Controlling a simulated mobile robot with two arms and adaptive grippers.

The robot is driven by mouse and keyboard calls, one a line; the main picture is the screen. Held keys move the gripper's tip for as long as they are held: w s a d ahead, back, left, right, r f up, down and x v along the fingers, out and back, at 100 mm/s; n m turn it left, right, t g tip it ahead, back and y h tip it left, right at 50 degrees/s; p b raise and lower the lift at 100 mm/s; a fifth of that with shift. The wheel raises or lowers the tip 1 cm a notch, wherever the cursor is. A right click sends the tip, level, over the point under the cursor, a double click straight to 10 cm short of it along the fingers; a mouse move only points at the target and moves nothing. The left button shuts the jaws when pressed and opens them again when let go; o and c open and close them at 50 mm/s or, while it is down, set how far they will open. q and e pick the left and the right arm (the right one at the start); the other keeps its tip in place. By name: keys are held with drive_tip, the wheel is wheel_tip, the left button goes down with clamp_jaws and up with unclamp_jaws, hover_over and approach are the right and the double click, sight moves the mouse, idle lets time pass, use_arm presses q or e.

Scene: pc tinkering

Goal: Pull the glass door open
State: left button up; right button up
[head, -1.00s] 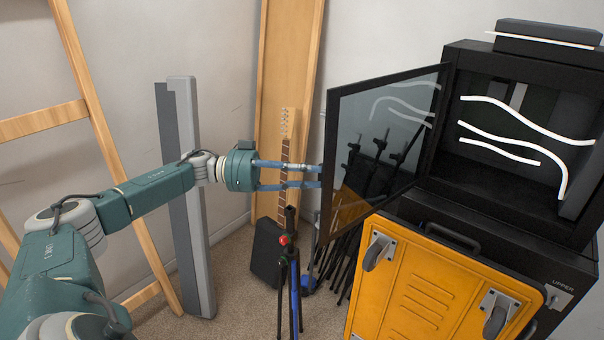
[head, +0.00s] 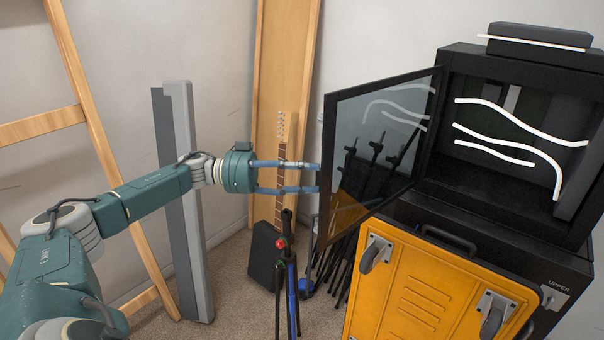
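The glass door (head: 378,130) is a dark-framed pane hinged on the black cabinet (head: 486,170). It stands swung out wide to the left, so the cabinet's inside, with white curved strips, shows. My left gripper (head: 318,178) reaches in from the left. Its two blue-grey fingers point right with a gap between them, and their tips are at the door's free left edge. Whether they touch the edge or hold it I cannot make out. My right gripper is not in the picture.
A yellow case (head: 425,295) with a black handle stands in front of the cabinet. A thin black stand (head: 287,250) and a guitar (head: 279,185) are below and behind my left gripper. A wooden ladder (head: 85,100) leans at the left.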

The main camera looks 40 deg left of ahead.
use_arm(q)
drive_tip(key=v, duration=1.2)
